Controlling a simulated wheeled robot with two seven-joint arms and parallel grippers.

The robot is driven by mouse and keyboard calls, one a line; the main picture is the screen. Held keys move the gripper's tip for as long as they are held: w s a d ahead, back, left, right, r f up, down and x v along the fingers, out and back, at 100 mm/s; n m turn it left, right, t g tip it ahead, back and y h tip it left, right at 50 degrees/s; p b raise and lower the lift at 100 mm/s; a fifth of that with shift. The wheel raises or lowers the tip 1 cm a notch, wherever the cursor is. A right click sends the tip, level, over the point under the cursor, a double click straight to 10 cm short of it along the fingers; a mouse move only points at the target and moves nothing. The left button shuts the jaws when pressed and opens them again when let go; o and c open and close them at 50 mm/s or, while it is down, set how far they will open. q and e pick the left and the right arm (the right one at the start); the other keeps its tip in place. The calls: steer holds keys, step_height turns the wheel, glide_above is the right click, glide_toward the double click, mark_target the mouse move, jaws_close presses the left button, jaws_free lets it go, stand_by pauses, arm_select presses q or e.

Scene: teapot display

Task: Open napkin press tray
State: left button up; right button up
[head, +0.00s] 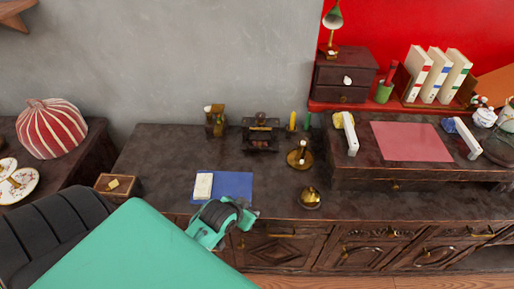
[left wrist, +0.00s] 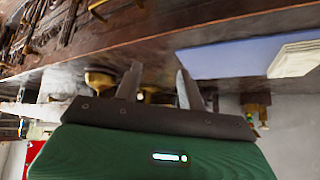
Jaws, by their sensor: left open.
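A small dark press-like object (head: 260,133) stands at the back of the long dark cabinet top, against the grey wall. I take it for the napkin press; its tray is too small to make out. My left gripper (head: 222,222) is at the cabinet's front edge, in front of the blue mat and well short of the press. In the left wrist view its two fingers (left wrist: 157,85) are spread apart with nothing held between them. My right gripper is not in view.
A blue mat (head: 236,187) with a cream pad (head: 203,186) lies just behind my gripper. A brass bell (head: 310,198), a brass candlestick (head: 300,156) and a figurine (head: 215,121) stand on the cabinet. A raised desk section (head: 420,171) is at right.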

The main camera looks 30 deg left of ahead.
mark_target(260, 143)
arm_select(q)
steer(key=w+a+r+n+t+y, duration=0.1)
steer(key=w+a+r+t, duration=0.15)
steer(key=w+a, duration=0.35)
steer(key=w+a+r+n+t+y, duration=0.1)
steer(key=w+a+r+t, duration=0.15)
steer(key=w+a, duration=0.4)
steer(key=x, duration=0.9)
steer(key=d+x, duration=0.1)
steer(key=x, duration=0.3)
steer(key=shift+w, duration=0.5)
jaws_close()
